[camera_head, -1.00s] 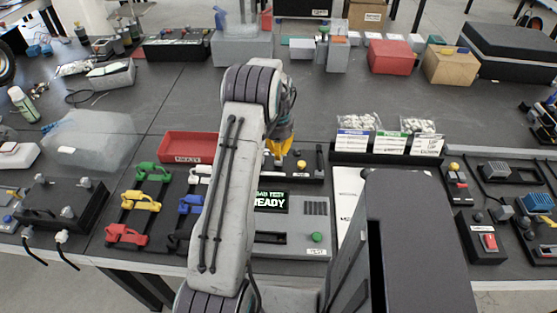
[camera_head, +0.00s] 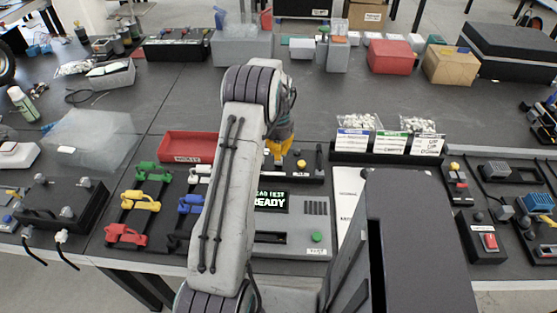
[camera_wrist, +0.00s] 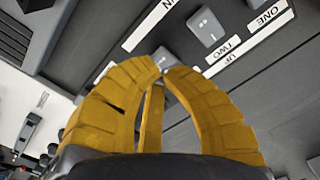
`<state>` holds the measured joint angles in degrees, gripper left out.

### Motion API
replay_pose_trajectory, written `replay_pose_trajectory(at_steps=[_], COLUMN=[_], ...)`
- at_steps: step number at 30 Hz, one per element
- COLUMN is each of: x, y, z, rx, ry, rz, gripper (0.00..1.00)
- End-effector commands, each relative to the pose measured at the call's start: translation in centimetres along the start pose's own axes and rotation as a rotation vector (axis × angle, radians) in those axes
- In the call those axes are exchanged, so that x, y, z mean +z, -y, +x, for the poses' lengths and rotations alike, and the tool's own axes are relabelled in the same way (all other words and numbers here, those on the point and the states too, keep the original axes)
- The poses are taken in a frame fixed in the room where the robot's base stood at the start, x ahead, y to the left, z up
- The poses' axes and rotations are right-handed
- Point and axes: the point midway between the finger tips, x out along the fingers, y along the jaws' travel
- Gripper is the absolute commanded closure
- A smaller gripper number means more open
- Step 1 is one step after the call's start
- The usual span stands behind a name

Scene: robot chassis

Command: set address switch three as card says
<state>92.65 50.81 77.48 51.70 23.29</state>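The address switch block (camera_head: 312,177) is a dark panel at the middle of the bench, partly hidden by my arm. In the wrist view the switch panel (camera_wrist: 252,62) carries upside-down labels ONE, TWO and UP. A grey switch lever (camera_wrist: 207,27) stands beside the TWO label. My gripper (camera_wrist: 162,72) has yellow fingers whose tips come together over the panel, left of switch two. A small pale bit shows at the tips; I cannot tell whether it is switch three's lever. In the head view my gripper (camera_head: 278,148) is mostly hidden. A white card (camera_head: 425,145) stands at right; its small lettering seems to read UP, UP, DOWN.
A grey test unit (camera_head: 300,232) with a lit READY screen and green button lies in front of the switch block. A red tray (camera_head: 187,147) is at left. Other cards (camera_head: 352,141) share the dark holder.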

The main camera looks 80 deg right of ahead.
Motion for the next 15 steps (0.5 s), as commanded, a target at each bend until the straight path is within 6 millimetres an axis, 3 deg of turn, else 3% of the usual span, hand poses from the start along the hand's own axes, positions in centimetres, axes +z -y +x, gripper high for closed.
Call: replay_pose_trajectory(at_steps=[15], x=[0.01], y=[-0.01], z=[0.77], rx=[0.0], ry=[0.001], rz=[0.0], gripper=[1.0])
